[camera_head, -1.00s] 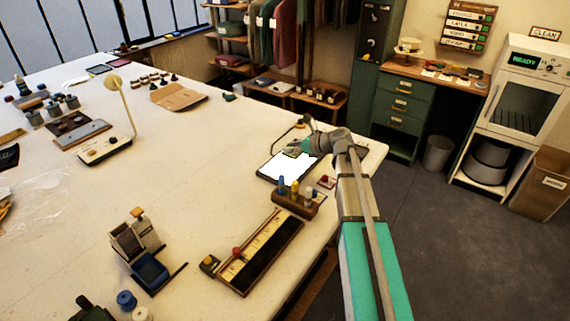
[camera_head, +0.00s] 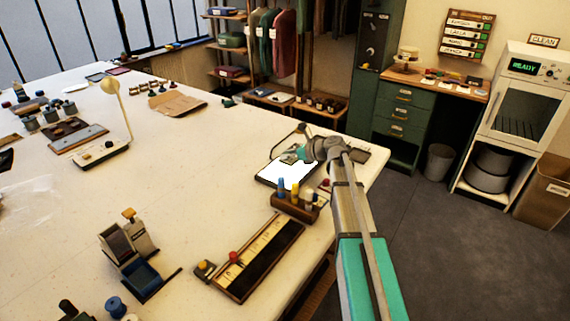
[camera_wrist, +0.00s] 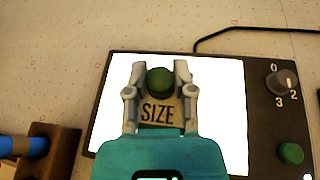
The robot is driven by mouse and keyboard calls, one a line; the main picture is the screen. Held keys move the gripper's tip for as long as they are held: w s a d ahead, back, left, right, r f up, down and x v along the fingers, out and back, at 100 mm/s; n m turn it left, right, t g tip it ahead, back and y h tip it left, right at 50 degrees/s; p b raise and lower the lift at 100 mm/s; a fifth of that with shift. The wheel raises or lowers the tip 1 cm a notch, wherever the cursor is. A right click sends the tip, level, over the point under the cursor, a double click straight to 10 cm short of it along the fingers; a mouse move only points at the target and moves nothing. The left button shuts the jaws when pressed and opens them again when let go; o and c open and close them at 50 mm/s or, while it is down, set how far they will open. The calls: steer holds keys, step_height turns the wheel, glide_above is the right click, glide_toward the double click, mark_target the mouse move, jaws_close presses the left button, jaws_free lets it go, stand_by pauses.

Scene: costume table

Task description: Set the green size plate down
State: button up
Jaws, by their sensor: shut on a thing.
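My gripper (camera_wrist: 160,88) is shut on the green size plate (camera_wrist: 158,114), a small tag marked "SIZE" with a round green knob between the two fingers. The plate appears upright to the wrist camera and lies in front of the bright white panel of a light pad (camera_wrist: 110,122). Whether it touches the panel or hangs just above it, I cannot tell. In the head view my gripper (camera_head: 291,156) is over the light pad (camera_head: 285,174) near the table's right edge, and the plate is too small there to make out.
The light pad has a dial (camera_wrist: 281,83) and a green button (camera_wrist: 290,153) on its right side. A wooden block with coloured pegs (camera_head: 293,203) stands close in front of the pad. A ruler tray (camera_head: 262,262) lies nearer. The table's middle is clear.

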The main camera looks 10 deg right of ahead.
mark_target(288, 168)
steer(key=shift+w+f+b, duration=0.45)
steer(key=shift+f+b, duration=0.35)
steer(key=shift+f, duration=0.05)
steer(key=shift+f+b, duration=1.15)
steer(key=shift+b, duration=0.05)
steer(key=shift+f, duration=0.1)
steer(key=o, duration=0.9)
steer(key=shift+o, duration=0.2)
steer(key=shift+s+d+r, duration=0.25)
steer(key=shift+s+r, duration=0.05)
steer(key=shift+r, duration=0.05)
steer(key=p+v, duration=0.4)
steer(key=v, duration=0.5)
steer(key=shift+s+d+r, duration=0.1)
steer(key=shift+d+r, duration=0.1)
steer(key=shift+p+v, duration=0.3)
steer(key=shift+v, duration=0.5)
